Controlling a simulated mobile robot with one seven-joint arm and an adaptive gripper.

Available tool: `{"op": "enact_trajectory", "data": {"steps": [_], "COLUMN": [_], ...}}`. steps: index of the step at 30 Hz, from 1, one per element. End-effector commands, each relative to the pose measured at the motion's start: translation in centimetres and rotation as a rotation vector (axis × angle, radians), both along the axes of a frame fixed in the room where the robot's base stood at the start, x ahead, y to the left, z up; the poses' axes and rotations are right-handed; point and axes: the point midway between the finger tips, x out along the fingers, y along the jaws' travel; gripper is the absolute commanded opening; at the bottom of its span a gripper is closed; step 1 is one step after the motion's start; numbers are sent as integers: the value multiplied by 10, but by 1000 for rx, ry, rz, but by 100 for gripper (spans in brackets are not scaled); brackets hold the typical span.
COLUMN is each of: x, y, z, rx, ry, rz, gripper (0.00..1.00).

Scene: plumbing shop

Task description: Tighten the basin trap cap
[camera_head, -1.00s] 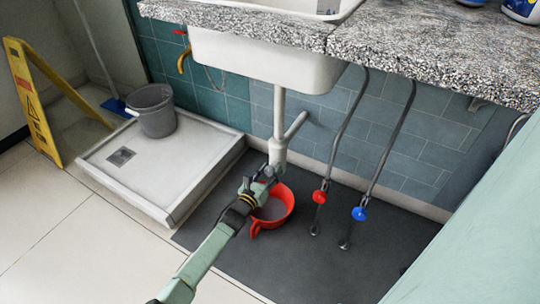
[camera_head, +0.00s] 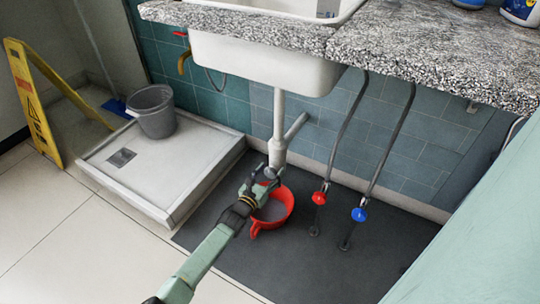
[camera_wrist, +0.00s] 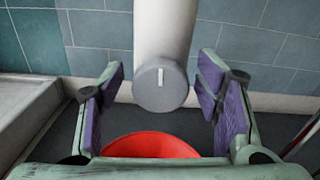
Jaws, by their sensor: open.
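The trap cap (camera_wrist: 160,84) is a grey round knob with a pale upright mark, at the lower end of the white trap body (camera_wrist: 163,28) in the wrist view. In the head view the white trap (camera_head: 277,150) hangs below the basin, and my gripper (camera_head: 266,176) is at its lower end. My gripper also shows in the wrist view (camera_wrist: 160,100), with its purple-padded fingers apart, one on each side of the cap. There is a visible gap between each finger and the cap.
A red bowl (camera_head: 276,217) with a handle stands on the dark mat (camera_head: 305,262) under the trap. Two hoses with a red valve (camera_head: 319,198) and a blue valve (camera_head: 359,214) are to the right. A shower tray (camera_head: 185,176) with a grey bucket (camera_head: 153,111) is to the left.

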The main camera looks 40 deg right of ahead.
Motion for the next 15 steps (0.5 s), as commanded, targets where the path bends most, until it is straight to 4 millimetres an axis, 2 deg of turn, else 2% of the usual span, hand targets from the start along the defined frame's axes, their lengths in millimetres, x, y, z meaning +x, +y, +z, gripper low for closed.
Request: {"op": "enact_trajectory", "data": {"steps": [8, 11, 15], "x": [-1, -5, -14], "y": [6, 17, 42], "z": [1, 1, 1], "rx": [-1, 0, -1], "ry": [0, -1, -2], "rz": [2, 2, 4], "gripper": [59, 59, 59]}}
